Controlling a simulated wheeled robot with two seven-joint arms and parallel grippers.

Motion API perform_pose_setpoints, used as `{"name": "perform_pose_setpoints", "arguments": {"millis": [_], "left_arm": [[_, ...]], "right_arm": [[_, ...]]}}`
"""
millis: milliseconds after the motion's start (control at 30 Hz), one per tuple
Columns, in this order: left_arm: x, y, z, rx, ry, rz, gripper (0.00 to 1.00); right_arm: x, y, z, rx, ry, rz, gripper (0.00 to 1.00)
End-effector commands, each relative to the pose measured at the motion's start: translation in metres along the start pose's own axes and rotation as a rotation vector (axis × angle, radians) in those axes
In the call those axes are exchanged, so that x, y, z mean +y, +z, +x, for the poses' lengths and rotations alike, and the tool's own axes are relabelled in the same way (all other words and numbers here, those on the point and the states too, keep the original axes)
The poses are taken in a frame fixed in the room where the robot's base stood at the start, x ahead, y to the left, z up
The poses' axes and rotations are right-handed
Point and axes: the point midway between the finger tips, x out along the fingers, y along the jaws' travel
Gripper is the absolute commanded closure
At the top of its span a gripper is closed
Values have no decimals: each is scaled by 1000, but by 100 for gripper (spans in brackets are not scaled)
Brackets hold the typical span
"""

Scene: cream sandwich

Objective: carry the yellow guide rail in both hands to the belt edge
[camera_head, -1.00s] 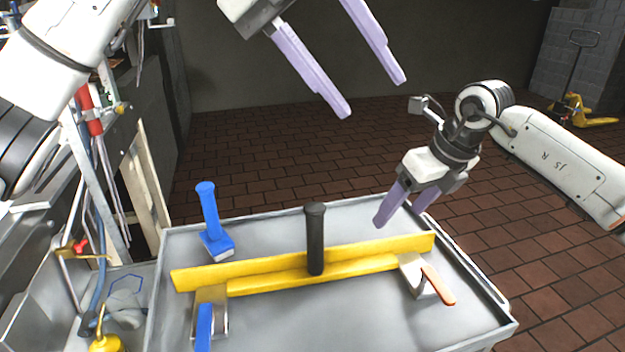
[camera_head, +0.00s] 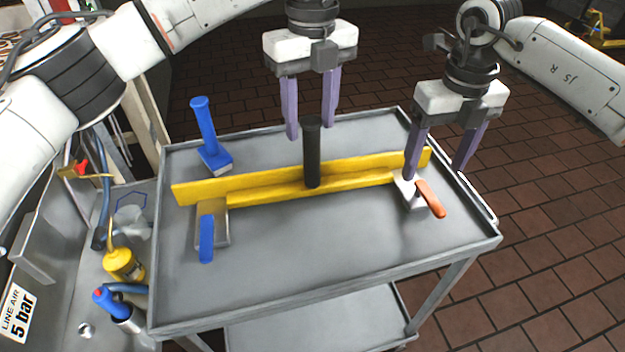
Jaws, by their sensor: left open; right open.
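The yellow guide rail (camera_head: 255,183) lies lengthwise across the grey cart top (camera_head: 300,245). A black upright handle (camera_head: 312,160) stands at its middle. My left gripper (camera_head: 310,136) is open, pointing down, with its fingertips near the top of the black handle; I cannot tell how far apart they are in depth. My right gripper (camera_head: 434,172) is open, pointing down at the rail's right end. Its left finger hides part of the rail there, and I cannot tell whether it touches. No belt edge can be made out.
A blue-handled tool (camera_head: 207,135) stands behind the rail's left end.

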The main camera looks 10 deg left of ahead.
Motion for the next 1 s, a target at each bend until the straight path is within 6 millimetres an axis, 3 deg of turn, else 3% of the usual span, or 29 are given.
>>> {"name": "perform_pose_setpoints", "arguments": {"millis": [200,433,867,1000], "left_arm": [[1,-1,42,3,2,0,54],[0,0,72,2,1,0,54],[0,0,81,0,0,1,54],[0,0,81,0,0,1,75]], "right_arm": [[0,-1,42,3,1,0,31],[0,0,72,1,0,0,31],[0,0,81,0,0,-1,31],[0,0,81,0,0,-1,52]]}}
